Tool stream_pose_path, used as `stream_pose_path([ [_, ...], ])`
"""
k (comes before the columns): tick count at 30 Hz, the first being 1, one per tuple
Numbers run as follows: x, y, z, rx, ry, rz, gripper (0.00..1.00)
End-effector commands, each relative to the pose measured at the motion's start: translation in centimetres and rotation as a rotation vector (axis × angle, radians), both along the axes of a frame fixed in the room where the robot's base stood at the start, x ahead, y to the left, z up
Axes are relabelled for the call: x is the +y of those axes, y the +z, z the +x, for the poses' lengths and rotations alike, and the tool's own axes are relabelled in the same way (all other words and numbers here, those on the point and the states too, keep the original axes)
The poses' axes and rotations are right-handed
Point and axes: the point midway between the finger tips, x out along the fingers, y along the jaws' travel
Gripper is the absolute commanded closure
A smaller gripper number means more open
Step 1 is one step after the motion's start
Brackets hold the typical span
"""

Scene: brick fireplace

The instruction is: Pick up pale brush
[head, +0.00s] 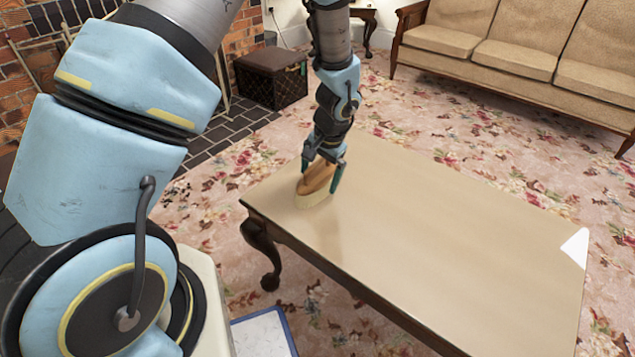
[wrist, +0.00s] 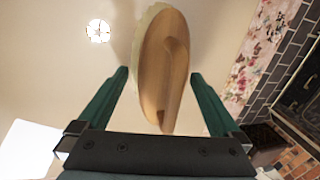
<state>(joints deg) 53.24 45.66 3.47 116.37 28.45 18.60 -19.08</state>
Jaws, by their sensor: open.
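The pale brush (head: 316,184) has a wooden back and cream bristles. It lies bristles down on the near left corner of the coffee table (head: 430,230). In the wrist view the brush (wrist: 163,70) is upright in the picture, with its lower part between the two green fingers. My gripper (head: 322,176) is over the brush, one finger on each side of it. In the wrist view my gripper (wrist: 160,78) is open, with a gap between each finger and the brush. The head view does not show clearly whether the fingers touch it.
A sofa (head: 500,55) stands behind on the floral carpet. A dark crate-like box (head: 270,78) stands near the brick fireplace.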

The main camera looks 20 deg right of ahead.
Motion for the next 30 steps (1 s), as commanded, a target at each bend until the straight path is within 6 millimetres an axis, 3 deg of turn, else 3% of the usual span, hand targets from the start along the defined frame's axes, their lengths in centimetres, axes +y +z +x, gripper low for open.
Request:
stream_pose_path([
  [5, -0.05, 0.04, 0.03, -0.001, 0.0, -0.002, 0.0],
  [25, -0.05, 0.05, 0.01, -0.001, 0.0, -0.001, 0.75],
  [30, -0.06, 0.06, 0.02, -0.001, 0.0, -0.002, 0.78],
])
